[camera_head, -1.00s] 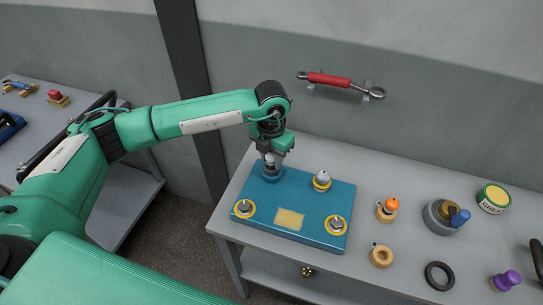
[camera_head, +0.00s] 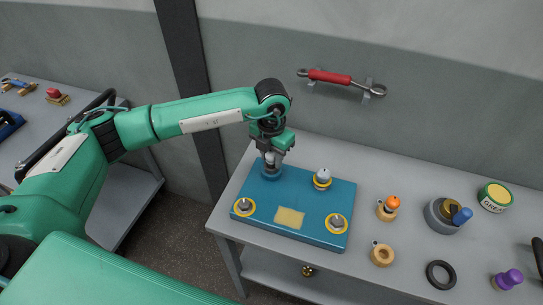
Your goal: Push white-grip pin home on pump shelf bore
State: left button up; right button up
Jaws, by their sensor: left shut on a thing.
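My left gripper (camera_head: 271,160) points down over the far left corner of a blue plate (camera_head: 263,195) on the grey table. It is shut on a pin with a pale grip (camera_head: 269,158), mostly hidden between the fingers. The pin stands upright at a blue round boss (camera_head: 270,172) on the plate; how deep it sits cannot be seen. Another pale-topped pin (camera_head: 323,175) stands in a yellow-ringed bore at the plate's far right corner. Two yellow-ringed bores with grey metal tops, left (camera_head: 244,206) and right (camera_head: 336,222), lie along the near side. My right gripper is not in view.
To the right stand an orange-topped pin in a wooden holder (camera_head: 386,212), an empty-looking wooden holder (camera_head: 382,255), a grey round fixture with a blue knob (camera_head: 437,218), a black ring (camera_head: 440,274), a purple knob (camera_head: 508,279) and a grease tin (camera_head: 495,197). A red-handled tool (camera_head: 330,79) hangs on the wall.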

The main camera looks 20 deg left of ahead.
pick_arm(q)
jog(key=shift+r+p, duration=0.45)
jog(key=shift+r, duration=1)
jog(key=shift+f+b, duration=1.65)
jog(key=shift+f, duration=0.2)
jog(key=o, duration=1.9)
jog(key=shift+r, duration=0.1)
jog(key=shift+r+p, duration=1.45)
jog(key=shift+r, duration=2)
grip_shut()
